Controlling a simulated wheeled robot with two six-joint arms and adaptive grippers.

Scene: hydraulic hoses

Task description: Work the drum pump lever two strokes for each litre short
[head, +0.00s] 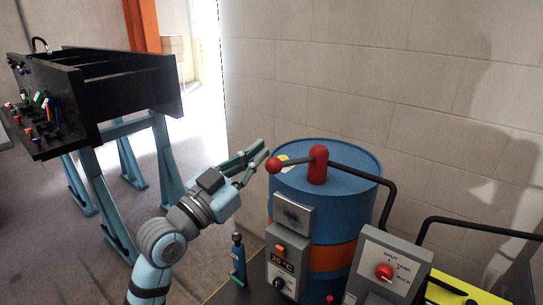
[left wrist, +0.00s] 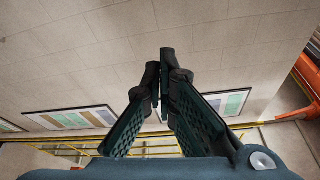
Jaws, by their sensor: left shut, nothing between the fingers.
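A blue drum (head: 350,212) with an orange band stands against the wall in the head view. On its top is a red pump head (head: 318,165) with a grey lever ending in a red ball knob (head: 273,165) that points left. My left gripper (head: 262,152) is just left of the knob and looks apart from it. Its fingers are shut with nothing between them, as the left wrist view (left wrist: 167,65) also shows. A grey box with a red display reading 20 °C (head: 282,262) is in front of the drum. My right gripper is not in view.
A small blue bottle-like part (head: 238,258) stands left. A black bench (head: 100,85) on blue legs is at far left, with open floor between.

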